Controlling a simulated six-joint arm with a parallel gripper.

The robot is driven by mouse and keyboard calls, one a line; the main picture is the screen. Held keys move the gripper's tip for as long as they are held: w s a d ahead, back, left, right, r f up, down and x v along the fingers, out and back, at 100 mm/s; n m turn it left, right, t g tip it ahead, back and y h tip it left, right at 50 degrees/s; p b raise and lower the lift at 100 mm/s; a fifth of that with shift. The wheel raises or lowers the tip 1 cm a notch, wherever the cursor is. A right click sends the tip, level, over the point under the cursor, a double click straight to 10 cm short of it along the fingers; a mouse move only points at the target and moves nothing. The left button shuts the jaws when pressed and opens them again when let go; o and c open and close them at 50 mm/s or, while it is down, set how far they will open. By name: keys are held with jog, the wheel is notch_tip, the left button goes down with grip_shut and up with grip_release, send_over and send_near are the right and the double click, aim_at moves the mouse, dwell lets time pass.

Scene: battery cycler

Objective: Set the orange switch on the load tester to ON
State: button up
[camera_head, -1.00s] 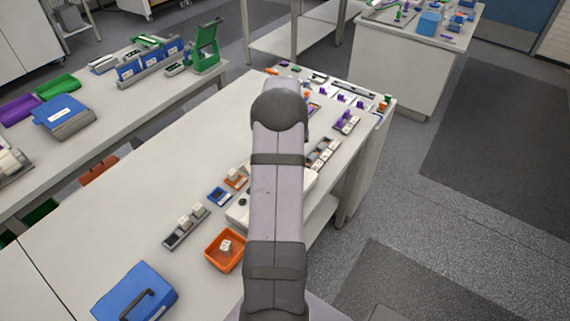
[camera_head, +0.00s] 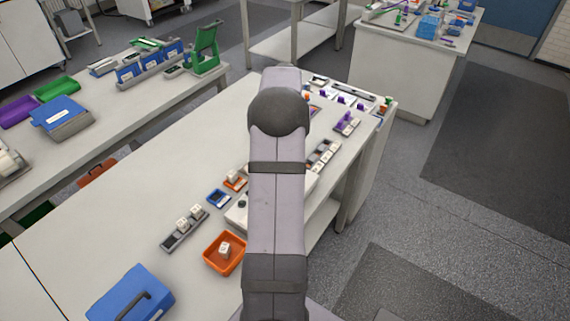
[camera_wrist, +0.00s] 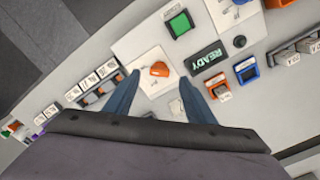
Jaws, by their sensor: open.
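The orange switch (camera_wrist: 159,69) shows in the wrist view as a small orange knob on a white panel of the load tester (camera_wrist: 200,37). My gripper (camera_wrist: 160,84) is open, with its two blue-grey fingers on either side of the switch in the picture and nothing between them. I cannot tell how far above the switch the fingertips are. A dark display on the tester reads READY (camera_wrist: 206,58). The switch's ON and OFF marks are too small to read. In the head view my arm hides most of the tester (camera_head: 236,214) and all of the switch.
A green button (camera_wrist: 180,24) sits on a neighbouring panel. A grey rack (camera_wrist: 97,86) of white blocks lies left of the fingers. An orange bin (camera_head: 224,254) and a blue case (camera_head: 131,294) stand on the table.

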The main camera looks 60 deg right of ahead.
jog(key=shift+r, duration=1.15)
jog(key=shift+w+a, duration=0.1)
jog(key=w+a+n, duration=0.2)
jog(key=w+a, duration=0.1)
jog(key=a, duration=0.9)
jog(key=w+a+n, duration=0.2)
jog(key=w+a, duration=0.1)
jog(key=a, duration=0.9)
jog(key=s+a+f+n, duration=0.2)
jog(key=s+a, duration=0.4)
jog(key=a, duration=0.3)
jog(key=s+a+f+n, duration=0.1)
jog(key=s+a+n, duration=0.1)
jog(key=s+a, duration=0.3)
jog(key=a, duration=0.4)
jog(key=shift+s+a+f, duration=0.35)
jog(key=shift+s+f, duration=0.05)
